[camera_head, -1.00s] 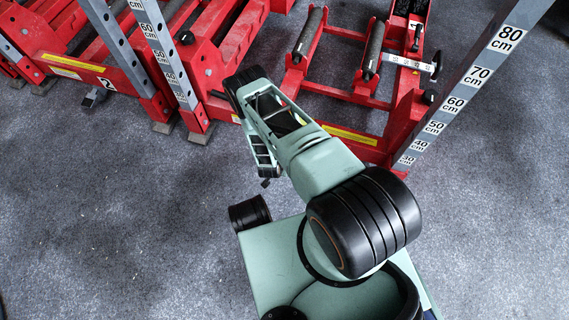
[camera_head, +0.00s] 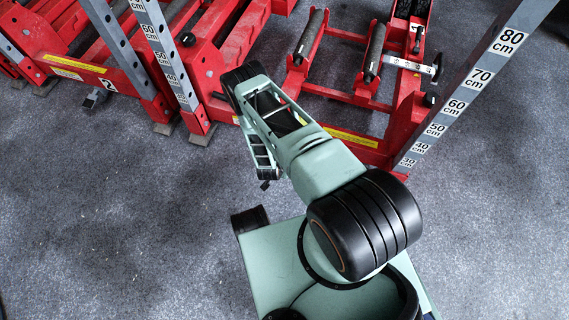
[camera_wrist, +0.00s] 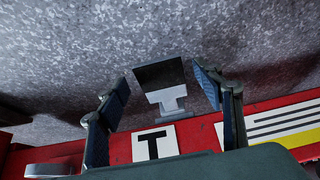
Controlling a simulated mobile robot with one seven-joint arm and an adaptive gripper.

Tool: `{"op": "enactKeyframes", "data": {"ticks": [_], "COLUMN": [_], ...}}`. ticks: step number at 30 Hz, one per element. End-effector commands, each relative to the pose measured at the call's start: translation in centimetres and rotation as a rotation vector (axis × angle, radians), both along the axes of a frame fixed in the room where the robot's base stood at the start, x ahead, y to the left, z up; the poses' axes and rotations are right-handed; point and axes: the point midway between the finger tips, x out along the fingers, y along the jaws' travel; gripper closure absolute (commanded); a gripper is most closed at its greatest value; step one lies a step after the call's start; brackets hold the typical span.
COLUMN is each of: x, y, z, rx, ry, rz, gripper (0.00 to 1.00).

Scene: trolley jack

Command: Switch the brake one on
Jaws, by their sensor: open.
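A brake pedal with a dark flat plate and a pale grey stem (camera_wrist: 165,88) shows in the wrist view, in front of the red frame. A white label (camera_wrist: 154,144) below it bears a black mark like a T or an upside-down 1. My gripper (camera_wrist: 162,92) is open, with one finger on each side of the pedal in the picture. I see no clear contact, and cannot tell the depth gap. In the head view my arm hides most of the gripper and pedal.
Red trolley jacks (camera_head: 215,50) with grey measuring posts stand along the back. A second pedal (camera_head: 95,98) sits beside the label 2. Black rollers (camera_head: 375,52) and a tall post (camera_head: 470,80) are at the right. The grey floor (camera_head: 110,220) at the left is clear.

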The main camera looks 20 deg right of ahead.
Motion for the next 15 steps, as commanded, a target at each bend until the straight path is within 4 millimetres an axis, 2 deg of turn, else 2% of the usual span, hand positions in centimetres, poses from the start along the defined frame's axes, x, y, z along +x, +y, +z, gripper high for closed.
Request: {"op": "enactKeyframes", "data": {"ticks": [9,15], "x": [-1.8,-2.3], "y": [1.4,1.7], "z": [3.8,4.8], "rx": [0.0,0.0], "ry": [-0.001,0.0], "rz": [0.001,0.001], "gripper": [0.39,0.39]}}
